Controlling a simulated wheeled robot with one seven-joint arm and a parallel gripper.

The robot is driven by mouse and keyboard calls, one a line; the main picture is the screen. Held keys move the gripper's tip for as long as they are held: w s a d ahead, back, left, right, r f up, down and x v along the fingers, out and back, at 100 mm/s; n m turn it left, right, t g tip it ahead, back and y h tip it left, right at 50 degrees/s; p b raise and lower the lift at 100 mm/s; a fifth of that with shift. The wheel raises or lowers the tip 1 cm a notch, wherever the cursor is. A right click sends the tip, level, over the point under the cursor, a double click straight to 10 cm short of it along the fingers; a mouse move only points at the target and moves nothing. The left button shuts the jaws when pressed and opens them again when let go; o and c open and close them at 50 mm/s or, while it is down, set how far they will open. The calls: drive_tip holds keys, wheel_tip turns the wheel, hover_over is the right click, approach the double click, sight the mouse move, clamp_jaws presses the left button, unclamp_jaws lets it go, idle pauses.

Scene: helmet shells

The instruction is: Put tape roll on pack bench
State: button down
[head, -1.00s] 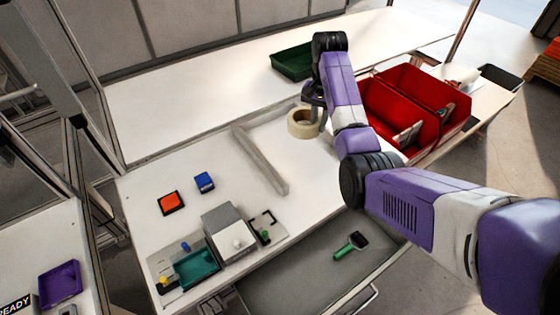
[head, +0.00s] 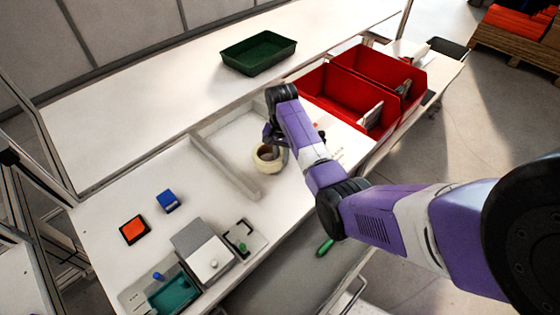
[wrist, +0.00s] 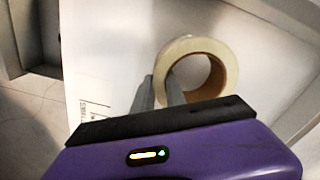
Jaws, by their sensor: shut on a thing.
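The tape roll (head: 264,160) is a cream ring with a tan inner core, at the middle of the white bench (head: 130,190) in the head view. My gripper (head: 277,140) is at the roll's far right side. In the wrist view the tape roll (wrist: 205,65) lies just beyond the fingers (wrist: 160,92), which are shut on its near left wall, one inside the ring and one outside. I cannot tell whether the roll touches the bench top. Part of its right side is hidden by my gripper in the head view.
A pale divider bar (head: 225,168) lies left of the roll. Two red bins (head: 335,95) stand to the right, a green tray (head: 235,62) on the back shelf. Orange (head: 134,230) and blue (head: 168,201) pads and a grey box (head: 203,250) sit at front left.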

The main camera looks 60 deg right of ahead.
wheel_tip(320, 180, down, 2)
drive_tip(key=shift+f+b, duration=0.15)
drive_tip(key=shift+b, duration=0.5)
drive_tip(key=c, duration=1.8)
unclamp_jaws()
drive_tip(key=shift+f, duration=0.1)
drive_tip(key=o, duration=0.4)
drive_tip(key=shift+o, duration=0.2)
